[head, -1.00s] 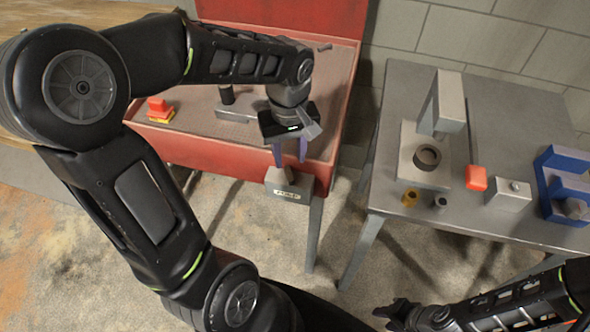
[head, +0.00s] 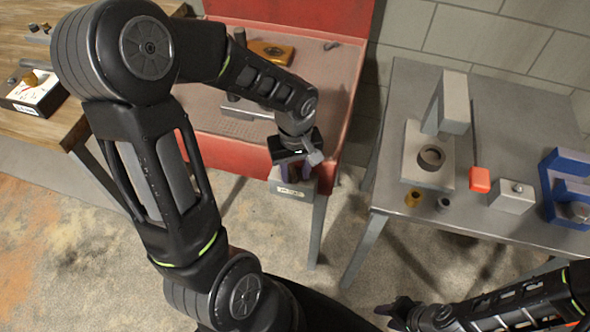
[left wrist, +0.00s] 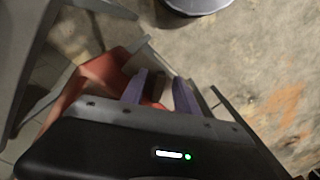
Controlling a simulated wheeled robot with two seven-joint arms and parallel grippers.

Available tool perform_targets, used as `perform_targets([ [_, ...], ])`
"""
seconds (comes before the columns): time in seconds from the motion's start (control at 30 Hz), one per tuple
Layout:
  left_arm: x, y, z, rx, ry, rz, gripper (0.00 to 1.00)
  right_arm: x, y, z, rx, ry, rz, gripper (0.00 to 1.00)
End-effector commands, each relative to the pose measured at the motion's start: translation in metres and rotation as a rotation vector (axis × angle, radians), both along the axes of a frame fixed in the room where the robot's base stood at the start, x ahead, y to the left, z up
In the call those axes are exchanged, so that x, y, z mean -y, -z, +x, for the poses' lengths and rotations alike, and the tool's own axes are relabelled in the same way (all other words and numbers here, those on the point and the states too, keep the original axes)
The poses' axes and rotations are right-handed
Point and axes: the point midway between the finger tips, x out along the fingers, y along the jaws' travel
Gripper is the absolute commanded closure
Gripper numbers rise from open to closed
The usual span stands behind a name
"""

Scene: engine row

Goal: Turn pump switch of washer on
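The washer (head: 215,160) is a red basin with a raised red lid, behind my left arm in the head view. The grey pump switch box (head: 292,191), with a light label, is on its front right corner. My left gripper (head: 293,172) is right above the box, pointing down, its purple fingers apart. In the left wrist view, a dark switch lever (left wrist: 155,90) shows between the parted fingers (left wrist: 158,92); whether they touch it I cannot tell. The lever's position is hidden in the head view. My right gripper (head: 398,309) is low at the bottom right, away from the washer; its fingers are unclear.
A grey metal table (head: 400,190) on the right holds a press-like grey fixture (head: 440,145), a red-handled lever (head: 480,180) and a blue holder (head: 560,190). A wooden bench (head: 40,125) is at the left. The floor between the washer and the metal table is clear.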

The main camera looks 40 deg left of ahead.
Motion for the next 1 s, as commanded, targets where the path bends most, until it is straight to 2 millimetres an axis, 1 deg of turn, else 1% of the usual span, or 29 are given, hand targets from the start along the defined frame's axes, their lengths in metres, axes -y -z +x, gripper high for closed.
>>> perform_targets([
  [0.17,-0.0002,0.0000,-0.0001,0.000,0.000,0.000,0.64,-0.0001,0.0001,-0.0001,0.000,0.000,0.000,0.64],
  [0.2,-0.0001,0.0000,0.0000,0.000,0.000,0.000,0.65,-0.0001,0.0001,-0.0001,0.000,0.000,0.000,0.64],
  [0.63,-0.0002,-0.0004,0.0000,0.000,-0.001,0.000,1.00,0.0000,0.0001,0.0000,0.000,0.000,0.000,0.64],
  [1.0,-0.0002,-0.0005,0.0002,0.000,-0.001,0.000,1.00,0.0000,0.0001,0.0000,0.000,0.000,0.000,0.64],
])
